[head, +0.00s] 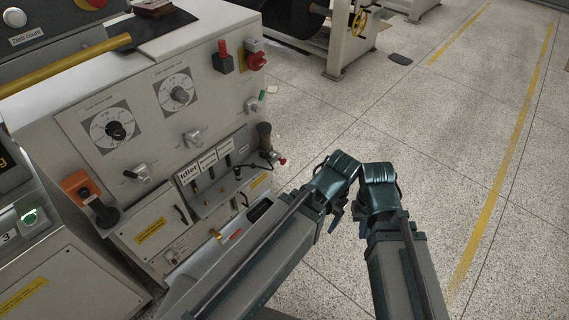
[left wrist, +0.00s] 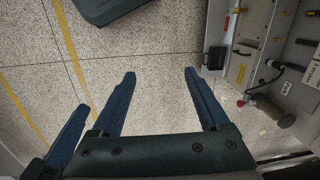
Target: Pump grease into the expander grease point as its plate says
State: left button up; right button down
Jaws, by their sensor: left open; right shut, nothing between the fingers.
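A grey machine panel carries a row of small white plates above dark fittings on a ledge. The nearest plate (head: 188,174) reads "Idler"; the others are too blurred to read, so I cannot tell which is the expander's. A dark upright cylinder (head: 265,136) stands at the row's right end, with a black hose and a red-tipped end beside it. My left gripper (head: 336,220) is open and empty, over the floor right of the panel; its blue fingers show in the left wrist view (left wrist: 160,85). My right gripper (head: 361,226) is shut and empty, close beside it.
Dials (head: 116,131) and a red switch (head: 256,60) are on the upper panel. An orange box (head: 79,189) with a black handle sits at its left. A lower open recess holds small yellow and red items. The speckled floor (head: 450,150) to the right is clear.

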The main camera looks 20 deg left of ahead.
pick_arm(q)
grip_shut()
dwell(1.6)
